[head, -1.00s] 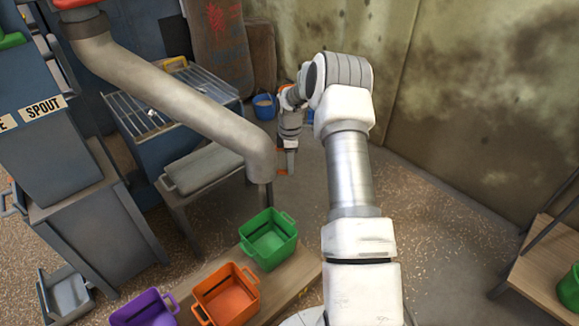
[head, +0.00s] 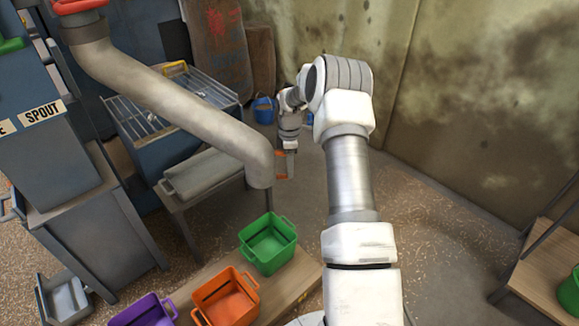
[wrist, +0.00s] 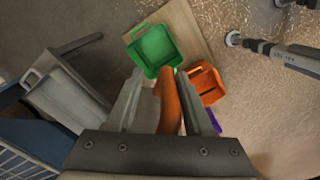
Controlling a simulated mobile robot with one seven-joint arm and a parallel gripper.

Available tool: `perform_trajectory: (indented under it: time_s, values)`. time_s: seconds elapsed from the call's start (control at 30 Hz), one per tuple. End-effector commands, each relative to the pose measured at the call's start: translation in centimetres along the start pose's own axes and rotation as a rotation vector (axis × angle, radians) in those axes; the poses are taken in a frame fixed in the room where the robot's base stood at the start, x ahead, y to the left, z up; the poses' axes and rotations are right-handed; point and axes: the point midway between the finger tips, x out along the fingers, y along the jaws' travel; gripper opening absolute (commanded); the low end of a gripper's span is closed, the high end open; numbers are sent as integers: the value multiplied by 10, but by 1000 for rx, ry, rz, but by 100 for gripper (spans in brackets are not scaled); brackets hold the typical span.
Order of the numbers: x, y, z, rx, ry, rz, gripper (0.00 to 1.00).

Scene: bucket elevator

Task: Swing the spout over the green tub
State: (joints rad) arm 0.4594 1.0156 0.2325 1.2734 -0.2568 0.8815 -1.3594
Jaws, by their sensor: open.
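The spout (head: 190,118) is a long grey pipe sloping down from a red collar to a bent end. Its mouth points down, behind and above the green tub (head: 268,245) in the head view; I cannot tell whether it is squarely over it. My gripper (head: 284,165) is at the right of the spout's end. In the wrist view my open gripper (wrist: 165,108) has an orange bar (wrist: 168,105), apparently the spout's handle, between its fingers. Contact is unclear. The green tub shows beyond the fingertips in the wrist view (wrist: 155,50).
An orange tub (head: 226,298) and a purple tub (head: 144,312) stand beside the green one on a wooden board (head: 298,275). A grey bin (head: 62,298) is at the lower left. A wooden table (head: 545,262) is at right. The wall (head: 480,100) is behind my arm.

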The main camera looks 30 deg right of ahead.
Motion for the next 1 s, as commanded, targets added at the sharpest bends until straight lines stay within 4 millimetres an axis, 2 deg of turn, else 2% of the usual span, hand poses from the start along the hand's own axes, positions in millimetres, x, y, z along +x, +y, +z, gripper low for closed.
perform_trajectory:
  time_s: [0.4, 0.6, 0.8, 1.0]
  values:
    - [-99, 2, 0, 1, 1, 6, 52]
    - [-140, 2, 0, 1, 0, 6, 52]
    - [-162, 2, 0, 0, 0, 5, 52]
    - [-167, 1, 0, 0, 1, 4, 52]
